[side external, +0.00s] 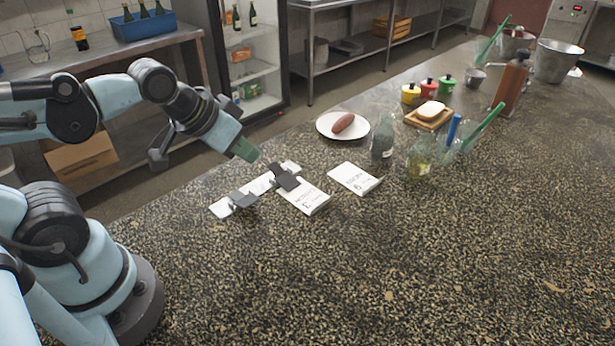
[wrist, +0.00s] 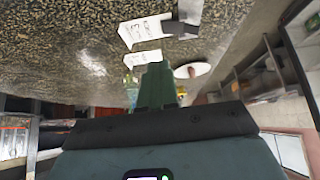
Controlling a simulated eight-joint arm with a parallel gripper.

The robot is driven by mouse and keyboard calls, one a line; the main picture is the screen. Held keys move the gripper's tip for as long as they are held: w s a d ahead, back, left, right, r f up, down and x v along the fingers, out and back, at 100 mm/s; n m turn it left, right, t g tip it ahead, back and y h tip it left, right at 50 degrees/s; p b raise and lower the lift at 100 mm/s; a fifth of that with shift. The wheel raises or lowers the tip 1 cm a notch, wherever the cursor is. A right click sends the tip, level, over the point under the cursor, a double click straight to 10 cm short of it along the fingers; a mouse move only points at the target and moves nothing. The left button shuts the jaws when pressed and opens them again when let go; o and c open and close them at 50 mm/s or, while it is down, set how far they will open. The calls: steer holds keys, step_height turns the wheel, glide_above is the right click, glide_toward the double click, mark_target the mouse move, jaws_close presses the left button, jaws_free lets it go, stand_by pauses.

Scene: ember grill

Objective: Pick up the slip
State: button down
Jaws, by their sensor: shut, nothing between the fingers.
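Two white printed slips lie flat on the speckled counter (side external: 430,260). One slip (side external: 306,199) has its upper end by a dark clip (side external: 285,177) on a white strip (side external: 259,186). The other slip (side external: 355,178) lies loose to its right. In the wrist view the clipped slip (wrist: 139,32) is near the top, and the loose slip (wrist: 143,58) is below it. My gripper (side external: 245,150) is shut and empty, above the counter's edge behind the strip.
A second dark clip (side external: 243,200) sits on the strip's left end. A white plate (side external: 343,125) holds a sausage (side external: 344,123). Glass bottles (side external: 420,158) stand right of the loose slip. Small pots (side external: 427,87) and a butter board (side external: 429,116) lie beyond. The front counter is clear.

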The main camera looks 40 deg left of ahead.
steer(key=c, duration=1.6)
jaws_free()
